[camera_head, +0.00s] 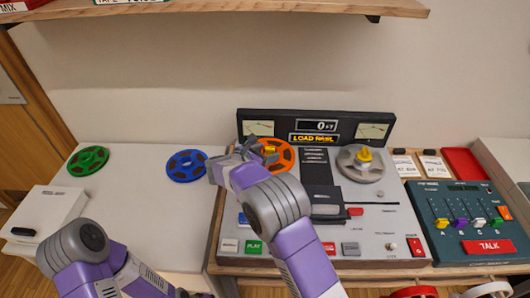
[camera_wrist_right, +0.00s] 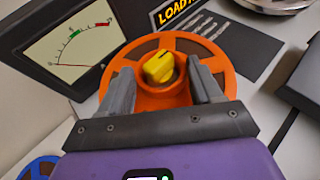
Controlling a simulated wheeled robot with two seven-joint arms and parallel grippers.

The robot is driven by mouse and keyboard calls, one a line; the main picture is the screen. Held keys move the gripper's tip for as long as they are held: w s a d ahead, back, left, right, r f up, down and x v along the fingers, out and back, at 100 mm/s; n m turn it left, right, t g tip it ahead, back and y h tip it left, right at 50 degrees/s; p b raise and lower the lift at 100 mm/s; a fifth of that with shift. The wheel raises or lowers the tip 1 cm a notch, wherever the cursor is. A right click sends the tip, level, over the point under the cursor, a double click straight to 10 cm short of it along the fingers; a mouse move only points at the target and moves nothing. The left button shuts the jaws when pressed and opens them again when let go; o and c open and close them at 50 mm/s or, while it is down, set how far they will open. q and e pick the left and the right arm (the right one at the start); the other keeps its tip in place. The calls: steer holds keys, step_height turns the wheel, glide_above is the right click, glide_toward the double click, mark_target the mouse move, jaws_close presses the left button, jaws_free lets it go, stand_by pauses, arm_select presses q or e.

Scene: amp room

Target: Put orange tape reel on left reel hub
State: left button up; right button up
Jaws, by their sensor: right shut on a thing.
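The orange tape reel (camera_head: 284,163) is at the left side of the tape deck, over the left reel hub (camera_head: 271,149). My right gripper (camera_head: 258,155) is shut on the reel's raised centre ring. In the right wrist view, the orange reel (camera_wrist_right: 215,58) lies beneath my right gripper (camera_wrist_right: 161,82), one finger on each side of the ring. The yellow top of the left hub (camera_wrist_right: 159,67) shows through the reel's centre hole. I cannot tell whether the reel rests on the deck. My left gripper is not in view.
The right hub holds a grey reel (camera_head: 361,164). The meter panel (camera_head: 315,127) stands close behind the reels. A blue reel (camera_head: 187,166) and a green reel (camera_head: 88,161) lie on the white table to the left. A mixer (camera_head: 465,215) is at right; a shelf (camera_head: 230,9) hangs above.

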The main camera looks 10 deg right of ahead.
steer(key=shift+f+b, duration=0.35)
steer(key=shift+f, duration=0.5)
steer(key=o, duration=1.4)
steer(key=p+v, duration=0.2)
steer(key=v, duration=0.5)
steer(key=shift+s+a, duration=0.15)
steer(key=shift+a, duration=0.05)
steer(key=shift+r, duration=0.15)
